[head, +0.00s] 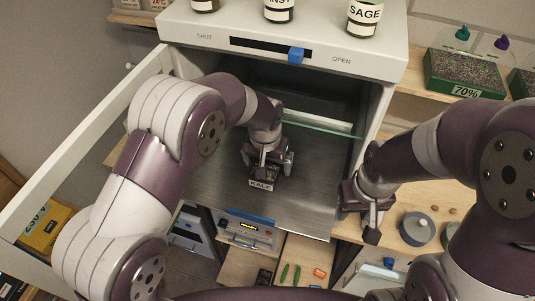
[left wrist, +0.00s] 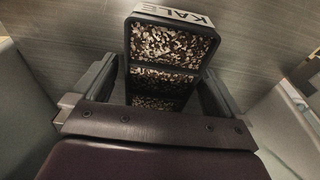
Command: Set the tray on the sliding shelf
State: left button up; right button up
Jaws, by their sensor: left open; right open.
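The tray (head: 262,183) is small and black, with a white KALE label, and sits on the grey metal sliding shelf (head: 215,187) inside the open cabinet. In the left wrist view the tray (left wrist: 172,47) shows cells filled with speckled soil. My left gripper (head: 266,160) is at the tray inside the cabinet, its jaws open on either side of the tray's near part; it also shows in the left wrist view (left wrist: 155,100). Contact between fingers and tray cannot be told. My right gripper (head: 366,215) is open and empty, outside the cabinet to the right.
The cabinet door (head: 80,150) stands open at left. A glass shelf (head: 320,128) lies above and behind the tray. A blue slider (head: 296,54) sits between SHUT and OPEN on the cabinet front. Jars, including SAGE (head: 364,17), stand on top. A green planter (head: 463,72) is at right.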

pick_arm(q)
jog(key=r, duration=0.3)
jog(key=s+r+b, duration=0.1)
jog(key=r, duration=0.2)
jog(key=r+b, duration=0.1)
jog(key=r, duration=0.2)
jog(key=shift+s+a+r, duration=0.25)
jog(key=shift+s+r, duration=0.05)
jog(key=shift+s, duration=0.05)
jog(key=s+a+f+n, duration=0.1)
jog(key=s+a+f, duration=0.2)
jog(key=s+a, duration=0.4)
jog(key=s+a+f+n, duration=0.2)
jog(key=s+a+f, duration=0.1)
jog(key=s+a, duration=0.5)
jog(key=a, duration=0.3)
jog(key=shift+s+a, duration=0.15)
jog(key=shift+s, duration=0.05)
jog(key=shift+s, duration=0.1)
